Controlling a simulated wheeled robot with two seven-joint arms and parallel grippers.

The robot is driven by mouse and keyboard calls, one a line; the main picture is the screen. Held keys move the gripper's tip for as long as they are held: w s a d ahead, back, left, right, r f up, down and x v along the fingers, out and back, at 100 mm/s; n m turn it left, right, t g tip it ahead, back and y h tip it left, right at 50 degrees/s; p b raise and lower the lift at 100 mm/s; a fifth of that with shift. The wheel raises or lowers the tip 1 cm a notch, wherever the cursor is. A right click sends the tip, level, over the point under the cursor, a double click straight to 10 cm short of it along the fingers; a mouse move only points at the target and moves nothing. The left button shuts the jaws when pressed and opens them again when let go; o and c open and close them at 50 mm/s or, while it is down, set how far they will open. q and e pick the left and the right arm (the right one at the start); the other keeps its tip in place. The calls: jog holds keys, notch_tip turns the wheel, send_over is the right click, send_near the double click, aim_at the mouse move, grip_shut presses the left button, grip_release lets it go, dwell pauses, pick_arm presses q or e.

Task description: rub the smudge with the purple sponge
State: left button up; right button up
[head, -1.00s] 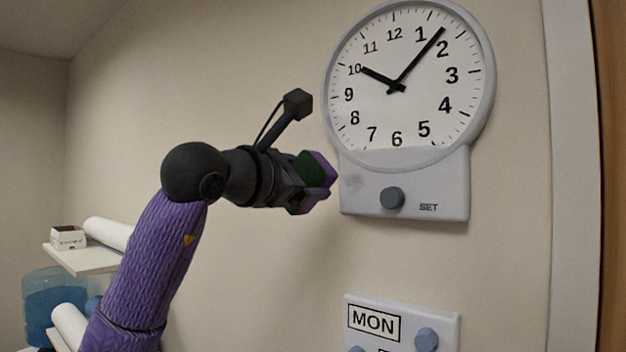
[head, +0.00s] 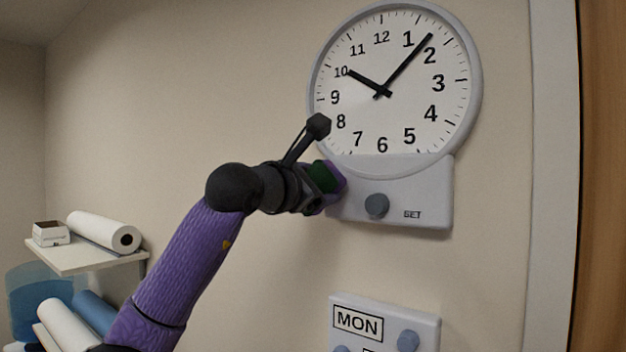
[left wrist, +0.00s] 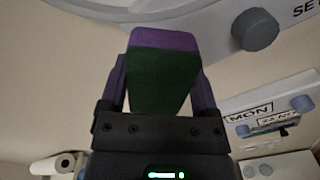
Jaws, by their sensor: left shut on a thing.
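My left gripper (head: 322,188) is shut on the purple sponge (head: 342,182), which has a dark green layer. The sponge also shows between the fingers in the left wrist view (left wrist: 163,42). The sponge is at the left part of the grey panel (head: 425,190) under the clock, left of the knob (head: 377,206). I cannot tell whether it touches the panel. The smudge, a faint grey patch on the panel's left part in the earlier head view, is now hidden behind the sponge and gripper. My right gripper is not in view.
The round wall clock (head: 396,92) is above the panel. A plate marked MON (head: 385,318) with knobs is below it. A shelf (head: 85,258) with a paper roll (head: 103,232) and a small box (head: 51,233) is at the left. A wooden edge (head: 603,180) is at the right.

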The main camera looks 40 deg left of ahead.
pick_arm(q)
jog(key=shift+w+a+p, duration=0.1)
jog(key=shift+w+p, duration=0.6)
jog(key=shift+w, duration=0.25)
dwell(0.4)
